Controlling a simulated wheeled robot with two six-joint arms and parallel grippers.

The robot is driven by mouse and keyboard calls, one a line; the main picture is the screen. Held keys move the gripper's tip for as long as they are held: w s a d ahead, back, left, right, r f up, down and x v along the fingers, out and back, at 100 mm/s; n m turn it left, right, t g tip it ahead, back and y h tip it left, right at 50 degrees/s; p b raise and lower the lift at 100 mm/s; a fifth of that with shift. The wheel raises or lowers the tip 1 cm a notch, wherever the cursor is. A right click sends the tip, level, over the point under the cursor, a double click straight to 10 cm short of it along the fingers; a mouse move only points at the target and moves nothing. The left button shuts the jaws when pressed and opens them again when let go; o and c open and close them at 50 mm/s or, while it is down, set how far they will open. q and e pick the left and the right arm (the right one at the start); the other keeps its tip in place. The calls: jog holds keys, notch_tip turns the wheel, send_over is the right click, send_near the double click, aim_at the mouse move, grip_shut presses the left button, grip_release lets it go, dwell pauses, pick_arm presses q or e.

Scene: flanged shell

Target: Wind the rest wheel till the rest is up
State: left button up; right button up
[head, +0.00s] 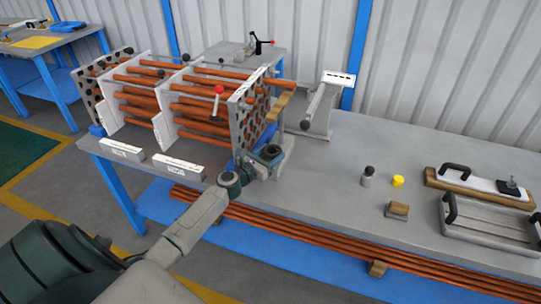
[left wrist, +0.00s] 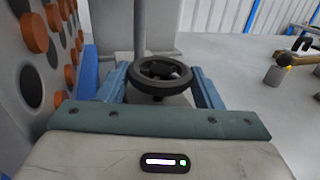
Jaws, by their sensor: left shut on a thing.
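The rest wheel (head: 273,151) is a dark handwheel lying flat at the front of the bench, by the right end of the tube bundle. It also shows in the left wrist view (left wrist: 160,74), with a dark hub and spokes. My left gripper (head: 266,158) is shut on it, with one blue finger at each side of the rim in the wrist view (left wrist: 160,85). A grey post (left wrist: 140,30) rises behind the wheel. A wooden piece (head: 281,104), perhaps the rest, sits beside the perforated end plate; I cannot tell its exact height. My right gripper is not in view.
The tube bundle (head: 205,100), with copper tubes and white plates, stands close left of my gripper. A grey stand (head: 318,108) is behind it. A dark-topped cylinder (head: 367,176), yellow cap (head: 398,181) and handled tray (head: 490,224) lie right. The bench between is clear.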

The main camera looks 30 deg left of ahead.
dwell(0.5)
pick_arm(q)
jog(key=o, duration=1)
jog(key=shift+c, duration=0.2)
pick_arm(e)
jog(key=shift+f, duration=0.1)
pick_arm(q)
jog(key=shift+s+a+f, duration=0.15)
jog(key=shift+s, duration=0.35)
jog(key=s+b, duration=0.1)
jog(key=s, duration=0.1)
jog(key=s+b, duration=0.2)
jog(key=s, duration=0.1)
jog(key=s+a+b, duration=0.1)
jog(key=s, duration=0.1)
jog(key=shift+s+f, duration=0.15)
jog(key=shift+s, duration=0.1)
jog(key=s+b, duration=0.2)
jog(key=shift+a+r+b, duration=0.15)
jog(key=shift+r+b, duration=0.05)
jog(key=shift+b, duration=0.15)
jog(key=shift+s+r, duration=0.1)
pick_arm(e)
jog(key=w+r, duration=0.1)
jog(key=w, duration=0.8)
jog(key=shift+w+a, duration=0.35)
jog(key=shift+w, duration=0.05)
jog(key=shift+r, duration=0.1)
